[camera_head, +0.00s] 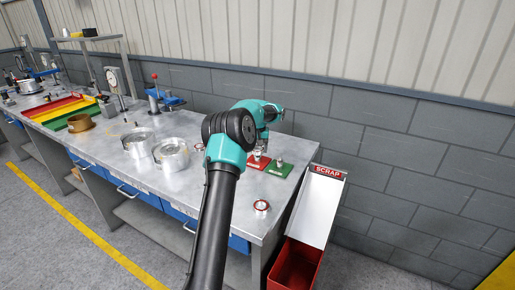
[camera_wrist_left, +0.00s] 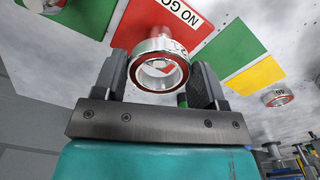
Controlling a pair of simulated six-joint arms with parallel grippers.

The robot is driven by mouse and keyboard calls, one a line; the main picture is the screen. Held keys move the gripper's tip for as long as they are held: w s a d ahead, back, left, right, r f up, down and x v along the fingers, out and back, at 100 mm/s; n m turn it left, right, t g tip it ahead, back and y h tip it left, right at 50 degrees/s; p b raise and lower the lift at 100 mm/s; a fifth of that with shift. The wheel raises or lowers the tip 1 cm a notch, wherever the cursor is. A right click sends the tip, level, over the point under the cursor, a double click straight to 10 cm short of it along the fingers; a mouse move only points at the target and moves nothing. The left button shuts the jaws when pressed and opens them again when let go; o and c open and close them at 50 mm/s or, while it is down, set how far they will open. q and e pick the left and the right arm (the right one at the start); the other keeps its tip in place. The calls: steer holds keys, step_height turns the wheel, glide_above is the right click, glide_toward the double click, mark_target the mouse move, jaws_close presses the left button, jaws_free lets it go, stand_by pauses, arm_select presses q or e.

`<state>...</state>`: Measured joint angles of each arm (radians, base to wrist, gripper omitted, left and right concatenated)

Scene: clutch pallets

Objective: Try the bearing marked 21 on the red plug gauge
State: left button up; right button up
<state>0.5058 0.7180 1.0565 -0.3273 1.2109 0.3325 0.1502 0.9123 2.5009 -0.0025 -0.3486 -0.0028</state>
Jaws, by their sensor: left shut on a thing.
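My left gripper (camera_head: 263,143) is over the red gauge plate (camera_head: 258,163) at the right end of the bench. In the left wrist view its fingers (camera_wrist_left: 160,82) are shut on a bearing (camera_wrist_left: 162,66), a metal ring with a red inner band, its number only partly readable. The red plate marked NO GO (camera_wrist_left: 180,14) lies behind the bearing, and red shows through its bore. The green gauge plate (camera_head: 278,170) bears an upright metal plug (camera_head: 279,161). My right gripper is out of view.
One loose bearing (camera_head: 262,206) lies near the front edge and another (camera_head: 199,147) lies left of my arm. A red scrap bin (camera_head: 296,266) with a white chute (camera_head: 318,208) stands off the right end.

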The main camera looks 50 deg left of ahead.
arm_select(q)
steer(key=shift+f, duration=0.2)
stand_by(0.4)
steer(key=o, duration=1.2)
step_height(320, 180, up, 9)
stand_by(1.4)
stand_by(0.3)
